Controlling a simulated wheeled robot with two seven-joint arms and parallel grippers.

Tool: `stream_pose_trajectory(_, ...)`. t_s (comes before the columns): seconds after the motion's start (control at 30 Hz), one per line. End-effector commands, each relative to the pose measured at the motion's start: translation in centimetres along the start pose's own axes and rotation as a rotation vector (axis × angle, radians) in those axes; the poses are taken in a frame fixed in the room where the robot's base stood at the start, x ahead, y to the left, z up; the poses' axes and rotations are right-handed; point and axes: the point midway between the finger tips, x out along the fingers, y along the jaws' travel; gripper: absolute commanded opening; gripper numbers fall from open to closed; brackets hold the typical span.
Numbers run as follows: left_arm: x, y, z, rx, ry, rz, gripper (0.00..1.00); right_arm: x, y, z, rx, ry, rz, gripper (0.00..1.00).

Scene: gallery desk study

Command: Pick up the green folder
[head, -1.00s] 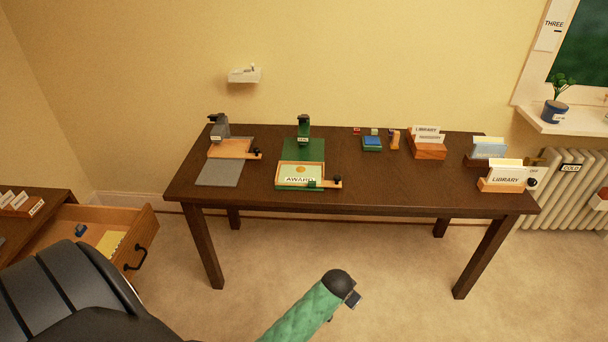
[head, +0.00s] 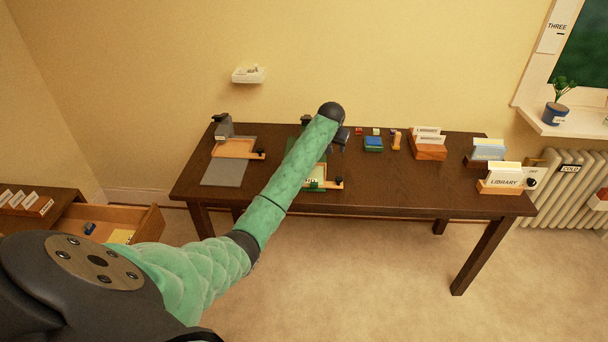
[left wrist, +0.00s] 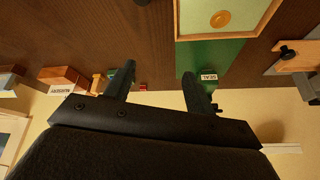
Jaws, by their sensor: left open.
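My left gripper (head: 340,138) is over the desk, beside the green seal press, with its jaws open and empty. In the left wrist view its two fingers (left wrist: 160,82) stand apart with nothing between them. The green press (head: 306,119) is mostly hidden behind my left arm; its green base (left wrist: 212,55) and seal label show in the left wrist view. A framed award sheet (left wrist: 217,18) lies over that base. I cannot make out a separate green folder; the green base is the only large green flat thing on the desk. My right gripper is not in view.
A grey press (head: 223,127) with a tray stands at the desk's left. A blue-green box (head: 373,143) and small blocks are right of my gripper. Wooden card holders (head: 430,153) stand farther right. An open drawer (head: 148,224) is at lower left.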

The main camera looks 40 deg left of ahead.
Motion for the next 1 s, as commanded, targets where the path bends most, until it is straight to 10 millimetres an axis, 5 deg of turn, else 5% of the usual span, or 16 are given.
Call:
stream_pose_trajectory(0.1, 2.0, -3.1, 1.4, -0.113, -0.16, 0.007, 0.55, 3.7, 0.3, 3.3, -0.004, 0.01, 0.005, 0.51)
stream_pose_trajectory(0.3, 4.3, -4.4, 5.8, -0.26, -0.384, 0.012, 0.55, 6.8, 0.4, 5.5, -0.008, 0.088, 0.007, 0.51)
stream_pose_trajectory(0.63, 5.1, -4.2, 8.1, -0.354, -0.481, -0.008, 0.55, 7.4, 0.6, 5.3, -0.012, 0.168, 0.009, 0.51)
stream_pose_trajectory(1.0, 7.3, -4.0, 9.6, -0.352, -0.479, -0.008, 0.55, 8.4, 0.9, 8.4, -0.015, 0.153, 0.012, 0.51)
